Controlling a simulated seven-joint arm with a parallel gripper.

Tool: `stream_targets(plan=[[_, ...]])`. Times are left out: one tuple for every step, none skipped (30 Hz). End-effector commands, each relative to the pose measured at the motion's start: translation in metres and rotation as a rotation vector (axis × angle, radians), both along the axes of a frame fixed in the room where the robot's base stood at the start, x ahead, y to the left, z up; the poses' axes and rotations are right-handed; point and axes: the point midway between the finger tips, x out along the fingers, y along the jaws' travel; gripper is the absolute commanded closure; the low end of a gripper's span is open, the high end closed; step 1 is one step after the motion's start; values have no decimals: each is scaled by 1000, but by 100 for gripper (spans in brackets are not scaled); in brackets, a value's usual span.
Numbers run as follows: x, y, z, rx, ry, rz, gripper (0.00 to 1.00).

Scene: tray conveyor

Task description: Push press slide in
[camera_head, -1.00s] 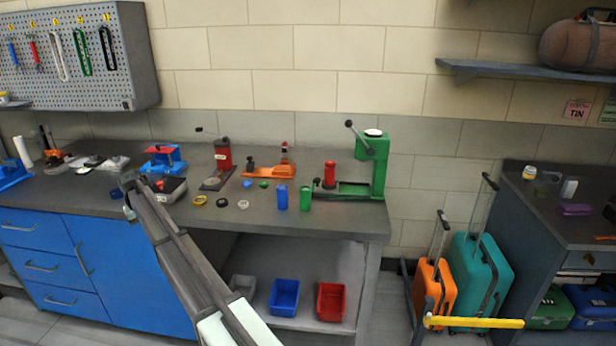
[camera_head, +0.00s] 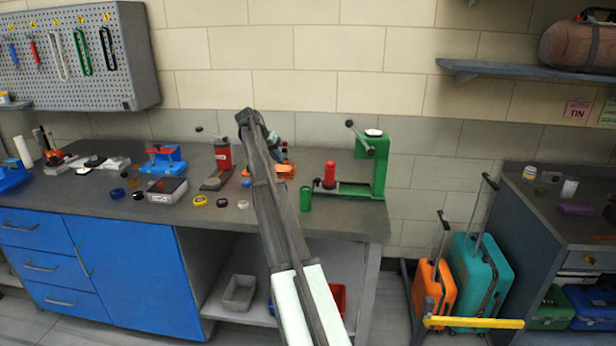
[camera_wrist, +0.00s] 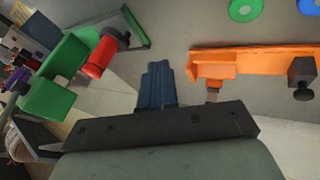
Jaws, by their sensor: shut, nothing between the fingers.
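A green press (camera_head: 380,165) stands at the right end of the bench. Its low base reaches out to the left, with a red cylinder (camera_head: 330,175) standing upright over it. In the wrist view the green press (camera_wrist: 55,85) is at left, with the red cylinder (camera_wrist: 100,58) beside the green rail (camera_wrist: 120,30). An orange press (camera_head: 285,171) is partly behind my arm; it shows at right in the wrist view (camera_wrist: 255,62). My gripper (camera_wrist: 158,75) is shut and empty, between the green and orange presses in that view. Its fingertips are hidden in the head view.
A red press (camera_head: 223,155) and a blue press (camera_head: 162,158) stand further left. A green cup (camera_head: 306,198) stands before the green press. Small rings and a clear box (camera_head: 167,190) lie along the front. Wall tiles rise behind the bench.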

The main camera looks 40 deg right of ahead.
Motion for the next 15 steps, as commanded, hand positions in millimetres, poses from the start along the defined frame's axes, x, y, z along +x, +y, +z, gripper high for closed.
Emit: stream_targets(plan=[[-5, -10, 1, -10, -1, -23, 100], [-8, -15, 2, -16, -1, -33, 100], [-11, -19, 2, -21, -1, -43, 100], [-12, -22, 2, -24, -1, -47, 100], [-13, -24, 1, -25, -1, -51, 100], [-14, -26, 0, -27, -1, -54, 100], [-14, -27, -2, -27, -1, -54, 100], [-15, -28, -5, -27, -1, -54, 100], [-15, -30, -8, -26, -1, -53, 100], [-16, -32, -11, -26, -1, -53, 100], [-16, -35, -15, -26, -1, -53, 100], [-17, -38, -20, -26, -1, -52, 100], [-18, -41, -24, -25, 0, -52, 100], [-19, -44, -29, -26, 0, -53, 100], [-20, -48, -35, -25, 0, -52, 100]])
